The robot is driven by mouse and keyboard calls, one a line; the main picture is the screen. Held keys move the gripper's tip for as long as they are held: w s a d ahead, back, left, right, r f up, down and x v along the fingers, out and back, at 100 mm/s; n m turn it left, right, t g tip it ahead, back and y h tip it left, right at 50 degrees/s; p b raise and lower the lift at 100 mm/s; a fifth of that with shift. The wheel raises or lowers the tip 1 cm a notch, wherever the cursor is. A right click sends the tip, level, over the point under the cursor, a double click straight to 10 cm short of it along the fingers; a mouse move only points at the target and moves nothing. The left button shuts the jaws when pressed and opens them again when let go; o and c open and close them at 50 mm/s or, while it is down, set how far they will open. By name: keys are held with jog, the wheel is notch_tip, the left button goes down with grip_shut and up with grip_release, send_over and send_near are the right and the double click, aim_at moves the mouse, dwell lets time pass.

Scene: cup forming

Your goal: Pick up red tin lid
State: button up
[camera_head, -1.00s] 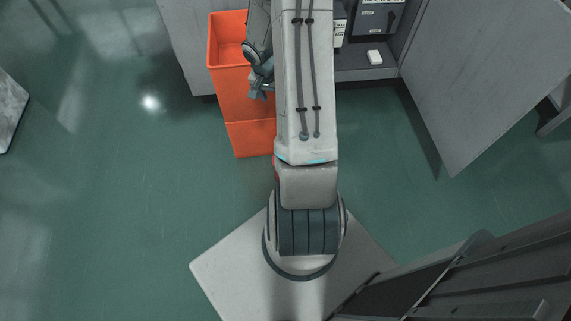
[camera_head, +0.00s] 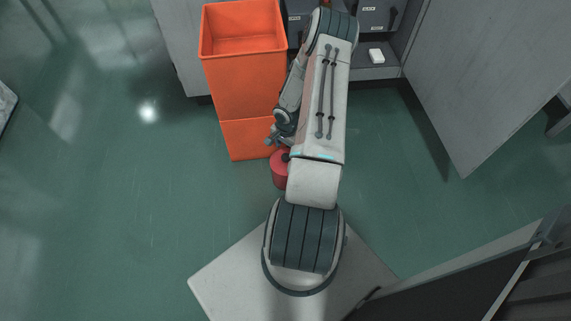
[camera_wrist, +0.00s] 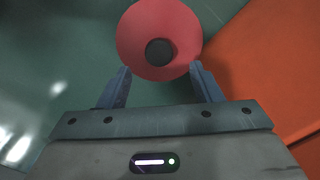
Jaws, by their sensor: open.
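The red tin lid (camera_wrist: 135,40) is a round red disc with a dark knob (camera_wrist: 160,52) at its middle, seen from above in the wrist view. In the head view the red tin (camera_head: 279,174) stands on the green floor, partly hidden behind my arm. My gripper (camera_wrist: 158,75) is open, its two fingertips apart at the lid's near edge with the knob between and just beyond them. Nothing is held. In the head view my gripper (camera_head: 272,140) is just above and beside the tin.
An orange bin (camera_head: 245,90) stands close beside the tin, and its wall (camera_wrist: 275,70) fills the right of the wrist view. A grey cabinet (camera_head: 375,70) with an open door (camera_head: 480,80) is behind. Floor to the left is clear.

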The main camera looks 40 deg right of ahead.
aim_at(279, 161)
jog(key=shift+s+a+f+b, duration=0.1)
jog(key=shift+f+b, duration=0.55)
jog(key=shift+f, duration=0.95)
jog(key=shift+a+f+b, duration=0.1)
jog(key=shift+f+b, duration=0.55)
jog(key=shift+f, duration=0.95)
jog(key=c, duration=1.1)
